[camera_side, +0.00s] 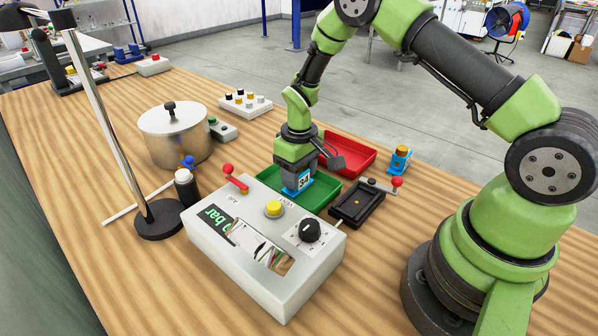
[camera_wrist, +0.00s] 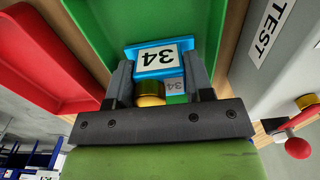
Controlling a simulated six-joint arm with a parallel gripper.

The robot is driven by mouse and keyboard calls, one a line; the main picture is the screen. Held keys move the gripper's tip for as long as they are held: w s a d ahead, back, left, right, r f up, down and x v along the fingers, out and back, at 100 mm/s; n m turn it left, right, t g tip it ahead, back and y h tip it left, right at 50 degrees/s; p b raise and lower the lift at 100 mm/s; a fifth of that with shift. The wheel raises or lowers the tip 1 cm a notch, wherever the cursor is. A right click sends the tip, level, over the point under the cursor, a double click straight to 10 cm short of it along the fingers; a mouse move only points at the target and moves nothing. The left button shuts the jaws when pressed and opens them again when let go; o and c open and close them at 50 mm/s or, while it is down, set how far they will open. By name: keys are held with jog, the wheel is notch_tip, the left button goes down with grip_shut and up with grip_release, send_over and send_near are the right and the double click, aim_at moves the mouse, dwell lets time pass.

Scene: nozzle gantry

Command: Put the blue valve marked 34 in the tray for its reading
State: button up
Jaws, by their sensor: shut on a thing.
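The blue valve marked 34 (camera_side: 297,184) has a blue body with a white number plate. In the wrist view the valve (camera_wrist: 165,57) shows its 34 plate and a yellow cap between the fingers. My gripper (camera_side: 300,171) is shut on it, pointing down over the green tray (camera_side: 327,193). In the wrist view my gripper (camera_wrist: 158,82) has a finger on each side of the valve, with the green tray (camera_wrist: 85,17) behind. I cannot tell whether the valve touches the tray floor. The red tray (camera_side: 354,153) lies just behind, looking empty.
The grey test box (camera_side: 318,268) stands in front, its display (camera_side: 214,216) showing "bar" after a partly hidden figure. A black fixture (camera_side: 348,207) with a red-knobbed lever sits right of the green tray. Another blue valve (camera_side: 398,162), a pot (camera_side: 173,140) and a lamp stand nearby.

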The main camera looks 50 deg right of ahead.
jog(key=shift+f, duration=0.1)
jog(key=o, duration=1.1)
jog(key=s+a+r+m+t, duration=0.15)
jog(key=s+r, duration=0.25)
jog(key=r, duration=0.9)
jog(key=s+a+r+t, duration=0.2)
jog(key=s+r, duration=0.1)
jog(key=r, duration=0.9)
jog(key=s+a+r+t, duration=0.1)
jog(key=s, duration=0.3)
jog(key=s+a+r+m+t+y, duration=0.1)
jog(key=s, duration=0.4)
jog(key=s+a+r+m+t+y, duration=0.1)
jog(key=s+r, duration=0.1)
jog(key=s, duration=0.3)
jog(key=shift+m+t, duration=0.25)
jog(key=shift+t, duration=0.1)
